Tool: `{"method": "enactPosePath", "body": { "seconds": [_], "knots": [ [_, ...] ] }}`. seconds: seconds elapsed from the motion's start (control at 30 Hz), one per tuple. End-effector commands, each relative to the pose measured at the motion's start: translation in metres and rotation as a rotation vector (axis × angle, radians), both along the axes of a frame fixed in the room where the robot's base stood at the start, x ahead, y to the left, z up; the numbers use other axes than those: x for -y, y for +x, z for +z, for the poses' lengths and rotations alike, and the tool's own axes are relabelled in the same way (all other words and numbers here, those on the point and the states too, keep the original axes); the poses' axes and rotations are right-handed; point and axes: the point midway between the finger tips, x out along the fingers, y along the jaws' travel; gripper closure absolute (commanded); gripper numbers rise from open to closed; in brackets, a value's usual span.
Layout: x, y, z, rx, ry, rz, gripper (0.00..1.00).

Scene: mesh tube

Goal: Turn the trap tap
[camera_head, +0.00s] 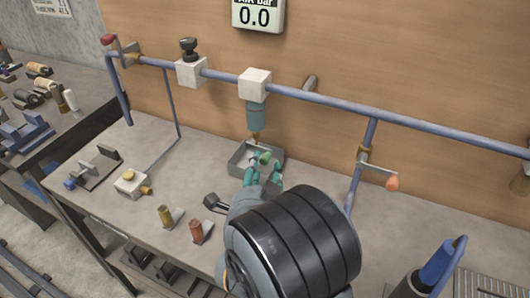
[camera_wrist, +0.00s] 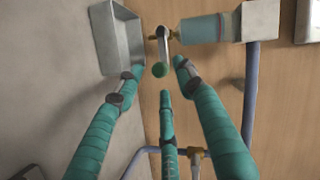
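The trap (camera_head: 257,115) is a teal bowl under a white block on the blue pipe; it also shows in the wrist view (camera_wrist: 197,29). Its brass outlet carries the trap tap, a small metal lever (camera_wrist: 163,45) with a green ball end (camera_wrist: 160,70). The green end also shows in the head view (camera_head: 265,157). My gripper (camera_wrist: 160,78) has three teal fingers, spread open around and just short of the green end. In the head view my gripper (camera_head: 262,174) is just below the trap, partly hidden by my wrist. I cannot tell whether any finger touches the lever.
A grey tray (camera_head: 240,158) sits under the trap, close beside the fingers; its wall shows in the wrist view (camera_wrist: 104,42). An orange-handled tap (camera_head: 378,172) hangs on the right-hand pipe. A black-knobbed regulator (camera_head: 190,70) is left of the trap. The gauge (camera_head: 257,14) reads 0.0.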

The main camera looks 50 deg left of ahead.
Motion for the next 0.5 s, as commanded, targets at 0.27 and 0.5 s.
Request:
{"method": "enactPosePath", "body": {
  "seconds": [0.27, 0.5],
  "knots": [
    [-0.030, 0.030, -0.007, -0.001, -0.001, 0.000, 0.62],
    [-0.037, 0.035, -0.011, 0.000, 0.000, 0.001, 0.62]
  ]
}}
